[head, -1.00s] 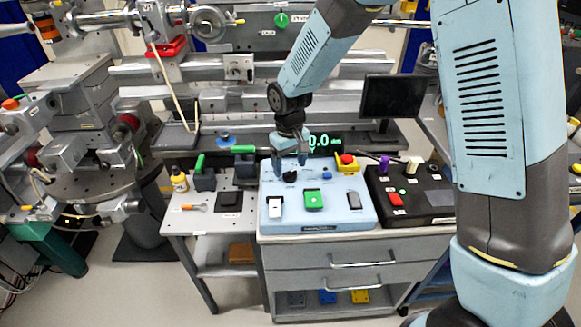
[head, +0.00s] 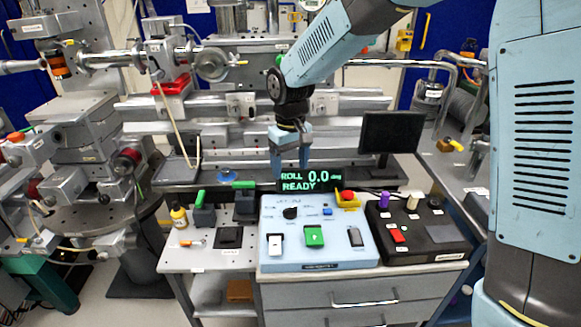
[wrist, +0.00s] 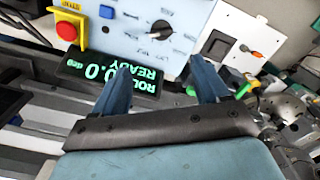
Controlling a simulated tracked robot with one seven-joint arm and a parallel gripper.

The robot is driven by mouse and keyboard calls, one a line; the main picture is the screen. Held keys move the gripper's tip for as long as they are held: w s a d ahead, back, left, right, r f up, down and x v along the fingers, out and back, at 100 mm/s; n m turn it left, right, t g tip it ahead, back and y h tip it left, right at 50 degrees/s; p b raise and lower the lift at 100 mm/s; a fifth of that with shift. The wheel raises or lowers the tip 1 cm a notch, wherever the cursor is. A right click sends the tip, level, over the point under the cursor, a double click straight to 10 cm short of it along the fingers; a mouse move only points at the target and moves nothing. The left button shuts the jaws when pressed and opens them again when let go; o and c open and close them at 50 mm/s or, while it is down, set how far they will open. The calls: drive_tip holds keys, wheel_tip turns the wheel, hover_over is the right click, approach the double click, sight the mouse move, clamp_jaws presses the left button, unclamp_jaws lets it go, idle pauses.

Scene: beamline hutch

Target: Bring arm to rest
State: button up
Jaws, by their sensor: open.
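My gripper (head: 291,158) is open and empty, with its fingers pointing down. In the head view it hangs above and behind the light-blue control panel (head: 330,253), in front of the display (head: 303,181) that reads "ROLL 0.0" and "READY". In the wrist view both blue fingers of my gripper (wrist: 163,88) stand apart with nothing between them. The panel carries a black knob (head: 290,213), a green switch (head: 314,237), a white switch (head: 275,243), a grey switch (head: 355,237) and a blue button (head: 327,211). My arm comes in from the right.
A red emergency button (head: 347,196) stands at the panel's back right corner. A black box (head: 419,243) with a joystick and a red switch lies right of it. A monitor (head: 391,132) and beamline rails stand behind.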

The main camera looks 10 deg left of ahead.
drive_tip(key=s+d+r+m+t, duration=0.1)
drive_tip(key=s+d+r+m, duration=0.1)
drive_tip(key=d+r, duration=0.65)
drive_tip(key=s+d+r+m+t, duration=0.2)
drive_tip(key=d+r, duration=0.3)
drive_tip(key=d, duration=0.7)
drive_tip(key=s+d+r+m+t, duration=0.2)
drive_tip(key=s+d+r+m, duration=0.1)
drive_tip(key=s+d, duration=1.1)
drive_tip(key=shift+s+d+m+t, duration=0.3)
drive_tip(key=shift+d+m, duration=0.35)
drive_tip(key=shift+m, duration=0.25)
